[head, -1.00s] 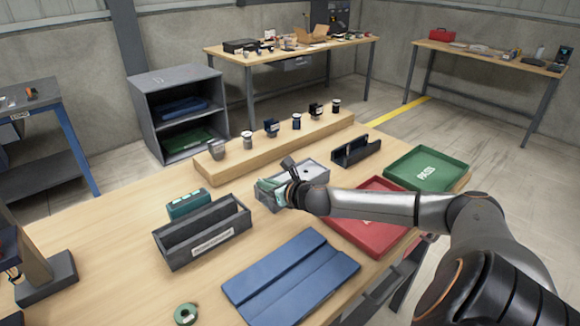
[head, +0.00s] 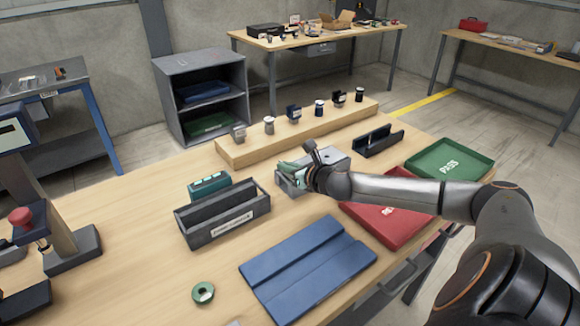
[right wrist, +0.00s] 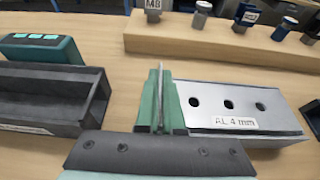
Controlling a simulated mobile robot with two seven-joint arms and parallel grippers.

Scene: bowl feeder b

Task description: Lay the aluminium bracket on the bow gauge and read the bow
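My right gripper (right wrist: 160,105) has green fingers close together, with a thin silver strip (right wrist: 160,72) edge-on between them. I cannot tell whether this strip is the bracket. In the head view my right gripper (head: 290,173) is at the left end of a grey block (head: 327,158). In the right wrist view the block (right wrist: 255,105) has a pale top with several dark holes and a label "AL 4 mm". Left of it stands a dark trough (head: 222,215) with a white label. Which thing is the bow gauge is not clear. My left gripper is not in view.
A teal box (head: 209,186) stands behind the trough. A blue mat (head: 307,265), a green ring (head: 203,293), a red tray (head: 390,228) and a green PASS tray (head: 450,163) lie around. A wooden riser (head: 300,135) runs behind; a black holder (head: 378,140) stands right.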

